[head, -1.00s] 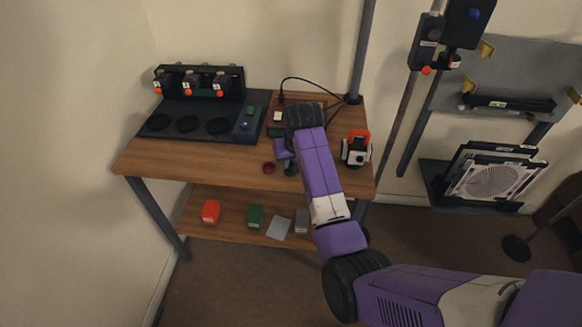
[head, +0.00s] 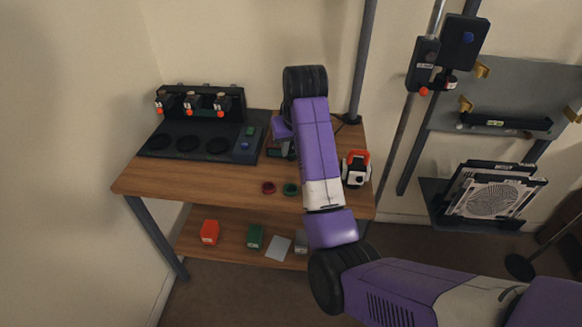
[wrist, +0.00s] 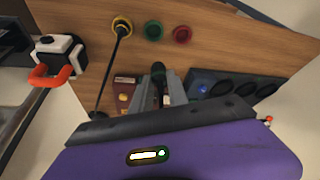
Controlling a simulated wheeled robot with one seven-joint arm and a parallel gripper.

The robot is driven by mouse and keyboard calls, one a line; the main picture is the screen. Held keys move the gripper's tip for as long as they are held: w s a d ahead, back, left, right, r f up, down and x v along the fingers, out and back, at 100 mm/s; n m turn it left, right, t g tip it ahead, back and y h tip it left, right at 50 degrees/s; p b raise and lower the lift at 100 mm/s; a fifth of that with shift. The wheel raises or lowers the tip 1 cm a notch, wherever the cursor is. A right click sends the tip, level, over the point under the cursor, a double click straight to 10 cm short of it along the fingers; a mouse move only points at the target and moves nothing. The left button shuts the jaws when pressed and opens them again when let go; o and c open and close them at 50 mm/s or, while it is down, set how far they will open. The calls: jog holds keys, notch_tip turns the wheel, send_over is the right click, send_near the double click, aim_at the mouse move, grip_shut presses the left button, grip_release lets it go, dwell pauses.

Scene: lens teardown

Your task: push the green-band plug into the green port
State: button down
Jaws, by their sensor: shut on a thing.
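A green ring-shaped port (head: 290,190) sits near the table's front edge, beside a red one (head: 268,187). The wrist view shows the green port (wrist: 153,31) between a yellow port (wrist: 121,26) and the red port (wrist: 183,34). My gripper (wrist: 159,85) is shut on a black plug (wrist: 158,70), apart from the green port. No green band shows on the plug. In the head view my arm hides most of the gripper and the yellow port.
A black panel with round pads (head: 187,143) covers the table's left part. A white and orange device (head: 356,168) stands at the right. A black cable (wrist: 108,70) runs from the yellow port. A maroon board (wrist: 123,97) lies beside the gripper. Bare wood surrounds the ports.

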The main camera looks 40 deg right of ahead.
aim_at(291, 151)
notch_tip(291, 151, up, 7)
jog(key=shift+f+p, duration=0.1)
jog(key=shift+p, duration=0.35)
